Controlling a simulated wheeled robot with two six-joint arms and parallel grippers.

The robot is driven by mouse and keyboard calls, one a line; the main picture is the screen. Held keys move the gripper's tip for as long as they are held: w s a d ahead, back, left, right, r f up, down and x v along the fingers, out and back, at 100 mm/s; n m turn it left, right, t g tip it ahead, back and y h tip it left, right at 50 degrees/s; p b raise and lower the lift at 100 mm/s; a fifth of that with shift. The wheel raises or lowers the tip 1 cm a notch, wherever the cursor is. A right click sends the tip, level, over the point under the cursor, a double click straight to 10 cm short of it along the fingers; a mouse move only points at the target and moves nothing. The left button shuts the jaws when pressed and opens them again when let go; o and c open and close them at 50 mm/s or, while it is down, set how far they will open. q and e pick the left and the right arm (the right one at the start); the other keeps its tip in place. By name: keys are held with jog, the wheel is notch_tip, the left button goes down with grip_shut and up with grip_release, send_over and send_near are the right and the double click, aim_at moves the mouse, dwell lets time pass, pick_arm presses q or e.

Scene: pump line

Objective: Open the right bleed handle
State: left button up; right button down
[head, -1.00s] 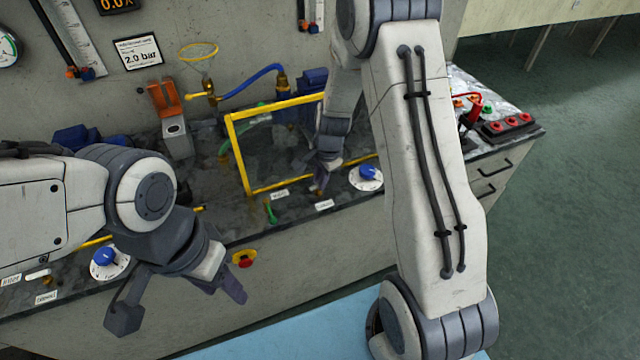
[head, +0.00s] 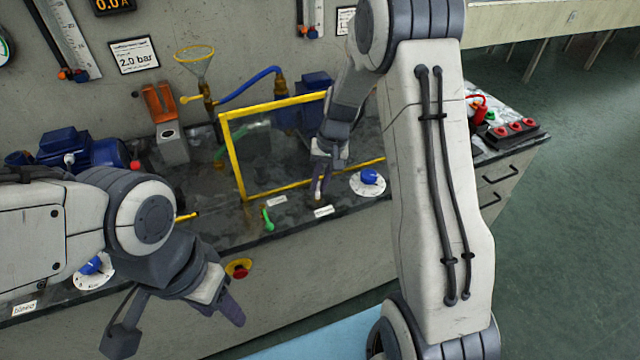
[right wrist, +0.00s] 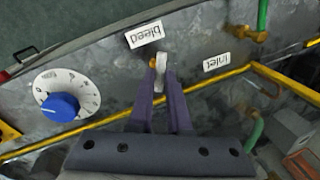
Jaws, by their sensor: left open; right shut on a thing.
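The right bleed handle (right wrist: 161,64) is a small pale lever beside the "bleed" label (right wrist: 145,34) in the right wrist view. My right gripper (right wrist: 160,88) has its two dark fingers closed on it. In the head view this gripper (head: 319,180) reaches down to the bench just behind the label (head: 323,211), and its fingers mostly hide the handle. I cannot tell how far the handle is turned. My left gripper (head: 180,318) is open and empty in front of the bench edge, clear of everything.
A yellow frame (head: 232,160) stands behind my right gripper. A green inlet handle (head: 268,220) is to its left, a blue knob on a white dial (head: 370,178) to its right. A red emergency button (head: 239,268) sits on the bench front. Red-button box (head: 515,130) stands far right.

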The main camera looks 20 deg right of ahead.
jog(key=shift+n+g, duration=0.4)
jog(key=shift+n, duration=1.9)
jog(key=c, duration=0.9)
grip_release()
jog(key=shift+o, duration=0.2)
notch_tip(320, 180, up, 10)
jog(key=d, duration=0.2)
jog(key=shift+r, duration=0.2)
jog(key=shift+w+d, duration=0.1)
